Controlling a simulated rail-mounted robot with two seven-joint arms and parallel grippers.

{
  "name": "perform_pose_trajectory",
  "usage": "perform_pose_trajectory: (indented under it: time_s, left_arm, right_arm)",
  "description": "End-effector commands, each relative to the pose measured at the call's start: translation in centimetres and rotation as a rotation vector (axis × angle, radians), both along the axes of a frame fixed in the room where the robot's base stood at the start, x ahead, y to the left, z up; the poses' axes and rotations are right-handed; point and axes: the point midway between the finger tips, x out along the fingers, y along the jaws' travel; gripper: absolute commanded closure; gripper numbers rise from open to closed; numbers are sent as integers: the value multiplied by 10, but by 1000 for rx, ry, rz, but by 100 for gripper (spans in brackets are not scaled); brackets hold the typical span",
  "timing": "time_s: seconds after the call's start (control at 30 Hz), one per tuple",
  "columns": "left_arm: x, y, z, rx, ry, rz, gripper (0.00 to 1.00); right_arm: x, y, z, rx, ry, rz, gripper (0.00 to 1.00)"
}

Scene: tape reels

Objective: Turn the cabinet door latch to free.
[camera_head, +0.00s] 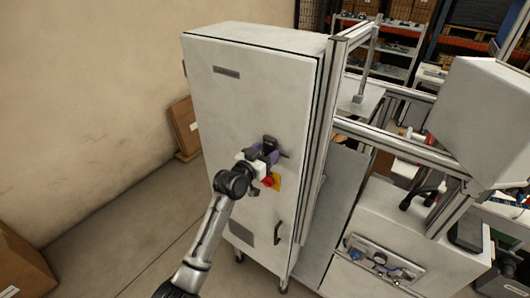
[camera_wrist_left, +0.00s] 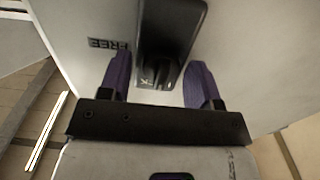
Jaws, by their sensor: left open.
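The cabinet door (camera_head: 235,100) is a tall pale grey panel and looks shut. Its black latch (camera_wrist_left: 172,28) shows at the top middle of the left wrist view, with a small knob-like part at its near end. A label reading FREE (camera_wrist_left: 108,43) is on the door to the left of the latch. My left gripper (camera_wrist_left: 158,75) is open, with one purple finger on each side of the latch's near end. I cannot tell whether the fingers touch it. In the head view my left gripper (camera_head: 262,155) is at the door and partly hides the latch. My right gripper is out of view.
A red knob on a yellow plate (camera_head: 273,181) sits just below the gripper. A dark handle (camera_head: 278,232) and a vent are lower on the door. A metal frame machine (camera_head: 400,150) stands to the right.

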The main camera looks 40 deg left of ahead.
Motion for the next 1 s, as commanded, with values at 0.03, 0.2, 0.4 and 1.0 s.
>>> perform_pose_trajectory:
  time_s: [0.03,0.2,0.4,1.0]
  left_arm:
    - [0,0,0,0,0,0,43]
    - [0,0,0,0,0,0,43]
    - [0,0,0,0,0,0,60]
    - [0,0,0,54,5,-1,88]
  right_arm:
    - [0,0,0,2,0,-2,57]
    - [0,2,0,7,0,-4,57]
    - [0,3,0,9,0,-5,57]
    - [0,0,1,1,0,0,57]
